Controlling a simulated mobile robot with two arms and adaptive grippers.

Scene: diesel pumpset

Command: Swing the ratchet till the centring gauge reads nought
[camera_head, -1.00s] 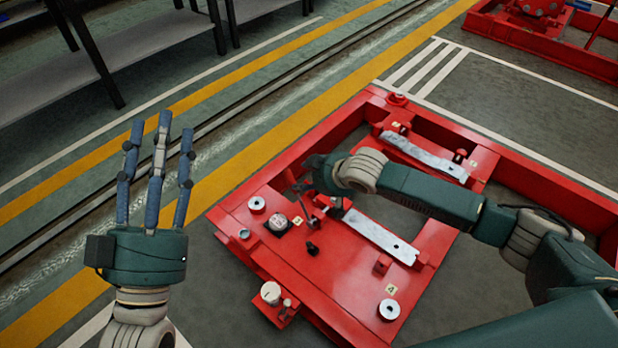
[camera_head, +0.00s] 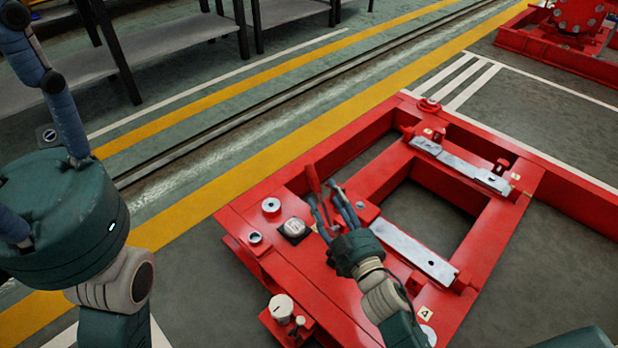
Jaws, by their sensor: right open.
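A red upright lever (camera_head: 312,179), which looks like the ratchet handle, stands on the red frame (camera_head: 235,222). A pale round dial in a dark housing (camera_head: 294,228), which looks like the centring gauge, sits to its lower left; its reading is too small to make out. My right gripper (camera_head: 326,196) is open, its fingers spread and pointing up the picture, just below and right of the lever. I cannot tell whether a finger touches the lever. My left gripper (camera_head: 40,75) is large at the left edge, its fingers partly cut off by the frame.
Pale metal strips (camera_head: 415,252) lie on the frame's crosspieces. A white-capped knob (camera_head: 281,307) is at the near corner, and a washer-like ring (camera_head: 271,206) near the left edge. Open floor shows inside the frame. Grey tables (camera_head: 180,40) stand behind, beyond the yellow floor line.

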